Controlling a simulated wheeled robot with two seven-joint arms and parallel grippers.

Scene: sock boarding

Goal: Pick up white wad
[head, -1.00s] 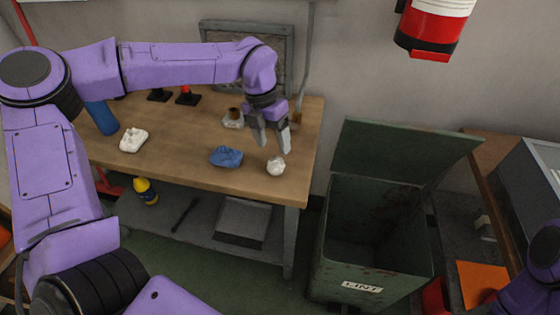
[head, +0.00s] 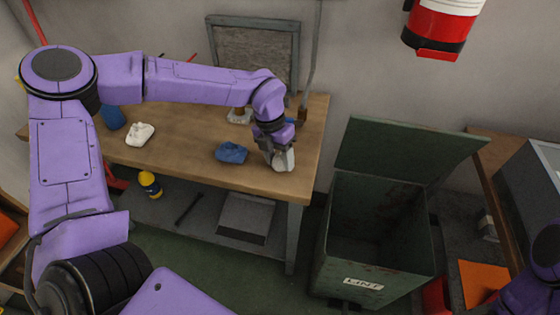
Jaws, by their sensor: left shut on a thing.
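The small white wad (head: 281,166) is at the right end of the wooden table (head: 190,158), partly hidden by my left gripper (head: 280,156). My left gripper points down and is shut on the wad, at about table height. I cannot tell whether the wad still touches the table top. Another crumpled white cloth (head: 140,134) lies at the left of the table. A blue crumpled cloth (head: 231,152) lies just left of my left gripper. My right arm shows only at the lower right edge, and its gripper is out of view.
An open green bin (head: 376,237) labelled LINT stands right of the table, its lid (head: 405,152) raised at the back. A small whitish object (head: 238,116) sits behind the blue cloth. A framed panel (head: 254,55) stands at the table's back.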

